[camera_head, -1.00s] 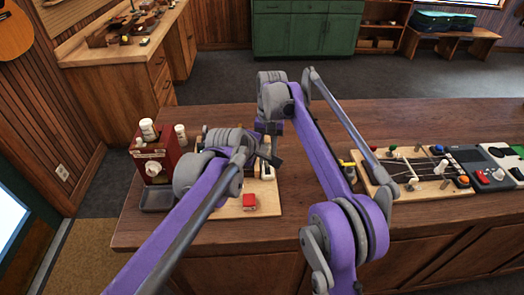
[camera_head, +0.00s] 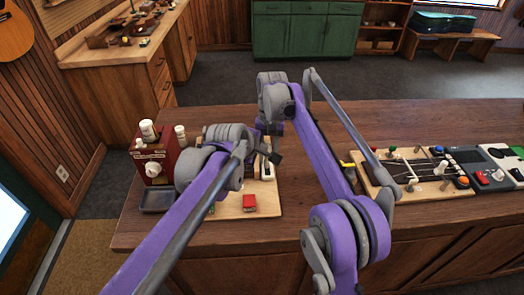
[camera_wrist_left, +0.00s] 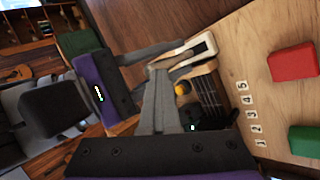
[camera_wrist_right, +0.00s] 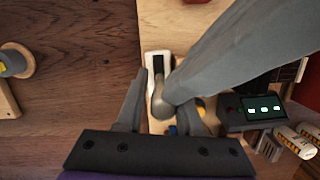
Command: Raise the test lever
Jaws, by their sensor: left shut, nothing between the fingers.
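A white plate with a dark slot, seemingly the test lever's housing, stands upright in the board's slot area; the plate (camera_wrist_right: 151,62) shows in the right wrist view and also in the left wrist view (camera_wrist_left: 203,46). The lever itself is hard to make out behind the grippers. My left gripper (camera_wrist_left: 157,70) is shut and empty, its tip close beside the plate; whether it touches the lever is unclear. My right gripper (camera_wrist_right: 158,112) points down over the same spot, its fingers apart, with a grey part of my left gripper reaching between them.
The light wooden board (camera_head: 232,209) carries a red block (camera_head: 249,202), a green block (camera_wrist_left: 304,140), number tiles (camera_wrist_left: 248,112) and a small screen box (camera_wrist_right: 252,113). A red machine (camera_head: 157,160) stands left. Another board with knobs (camera_head: 400,180) lies right. Both arms are close together.

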